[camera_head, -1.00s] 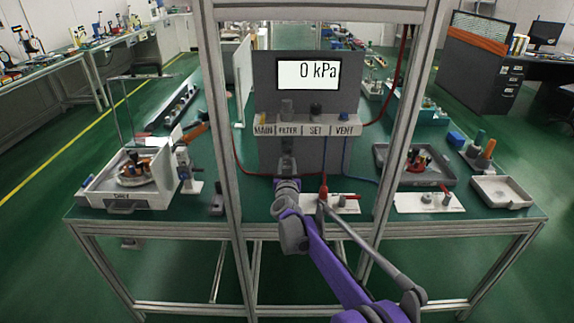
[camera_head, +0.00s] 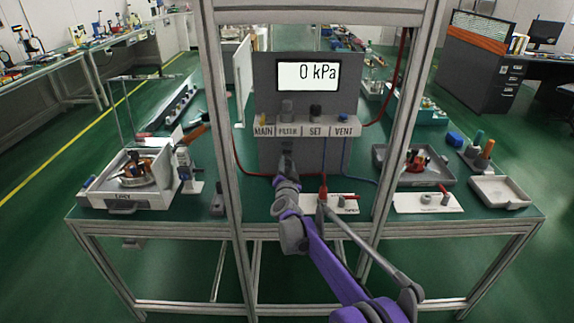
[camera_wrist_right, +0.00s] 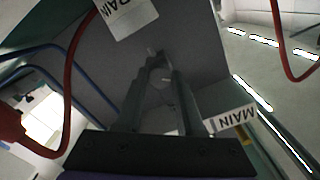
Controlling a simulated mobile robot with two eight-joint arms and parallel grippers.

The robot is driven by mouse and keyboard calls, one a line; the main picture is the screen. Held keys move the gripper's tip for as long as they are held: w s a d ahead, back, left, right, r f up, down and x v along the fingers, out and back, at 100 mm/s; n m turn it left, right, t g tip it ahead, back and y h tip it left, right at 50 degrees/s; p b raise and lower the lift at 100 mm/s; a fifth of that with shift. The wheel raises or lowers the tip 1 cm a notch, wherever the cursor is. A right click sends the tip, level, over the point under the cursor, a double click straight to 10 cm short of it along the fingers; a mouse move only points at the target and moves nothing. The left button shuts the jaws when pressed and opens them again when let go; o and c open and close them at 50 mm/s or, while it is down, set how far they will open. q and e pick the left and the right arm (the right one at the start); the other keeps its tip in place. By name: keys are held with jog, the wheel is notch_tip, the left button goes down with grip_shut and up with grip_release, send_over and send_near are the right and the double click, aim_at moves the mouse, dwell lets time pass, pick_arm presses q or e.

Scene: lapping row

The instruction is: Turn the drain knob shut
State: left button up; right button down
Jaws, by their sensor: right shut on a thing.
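My right gripper (camera_head: 287,150) reaches up from below to the underside of the grey panel's shelf, under the FILTER label (camera_head: 288,132). In the right wrist view the two dark fingers (camera_wrist_right: 160,72) come together on a small pale part between them, which I take to be the drain knob; the fingers cover most of it. A white label reading DRAIN (camera_wrist_right: 127,14), partly cut off, is just above the fingertips in that view. The knob's own angle cannot be made out. The panel display (camera_head: 308,75) reads 0 kPa. My left gripper is not in view.
Metal frame posts (camera_head: 222,150) stand on both sides of the panel. Red hose (camera_wrist_right: 66,80) runs near the gripper. Trays stand farther out on both sides.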

jog(key=shift+m, duration=0.3)
jog(key=c, duration=0.5)
grip_release()
jog(key=shift+s, duration=0.15)
jog(key=s, duration=1)
jog(key=shift+s, duration=0.3)
